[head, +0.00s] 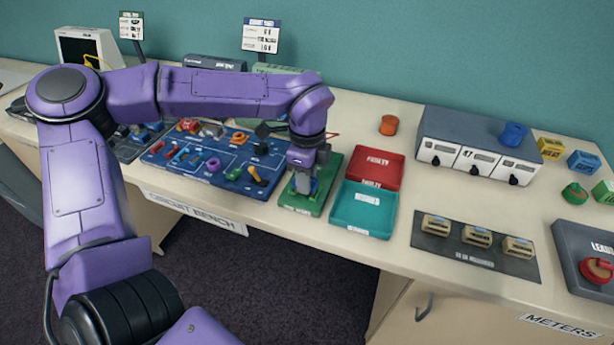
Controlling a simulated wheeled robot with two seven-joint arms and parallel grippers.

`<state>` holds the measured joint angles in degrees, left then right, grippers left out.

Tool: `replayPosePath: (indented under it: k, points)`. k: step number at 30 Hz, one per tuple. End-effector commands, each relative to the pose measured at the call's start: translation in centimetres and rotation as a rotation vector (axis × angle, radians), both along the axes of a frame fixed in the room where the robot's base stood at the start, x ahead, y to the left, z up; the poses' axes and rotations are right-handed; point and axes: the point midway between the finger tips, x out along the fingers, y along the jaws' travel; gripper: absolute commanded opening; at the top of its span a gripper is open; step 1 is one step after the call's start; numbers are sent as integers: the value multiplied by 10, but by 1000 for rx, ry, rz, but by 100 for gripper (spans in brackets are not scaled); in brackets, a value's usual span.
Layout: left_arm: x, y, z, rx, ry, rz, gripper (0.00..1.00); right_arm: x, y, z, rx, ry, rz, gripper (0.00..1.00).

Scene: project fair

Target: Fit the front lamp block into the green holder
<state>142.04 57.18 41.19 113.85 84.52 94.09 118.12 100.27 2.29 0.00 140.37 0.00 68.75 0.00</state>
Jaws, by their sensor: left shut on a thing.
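My left gripper (301,183) points down over the green holder (329,171), a flat green plate on the bench between the blue circuit board and the trays. The gripper is shut on the lamp block, which is mostly hidden by the fingers; only a small bluish part shows between and beside them. The block is low over the holder; I cannot tell whether it touches or sits in it. Lettering runs along the holder's front edge. My right gripper is not in view.
A red tray (395,172) and a teal tray (346,220) stand close right of the holder. The blue circuit board (205,146) with several parts lies left. A grey meter box (450,131) and a dark mat (437,246) with several beige blocks lie further right.

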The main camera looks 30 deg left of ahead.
Motion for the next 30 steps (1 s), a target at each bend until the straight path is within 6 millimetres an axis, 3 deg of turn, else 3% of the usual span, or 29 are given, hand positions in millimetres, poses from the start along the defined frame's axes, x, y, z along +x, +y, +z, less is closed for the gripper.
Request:
replayPosePath:
  k: [30]
  points:
    - [0,0,-7,0,0,0,1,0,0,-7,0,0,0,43]
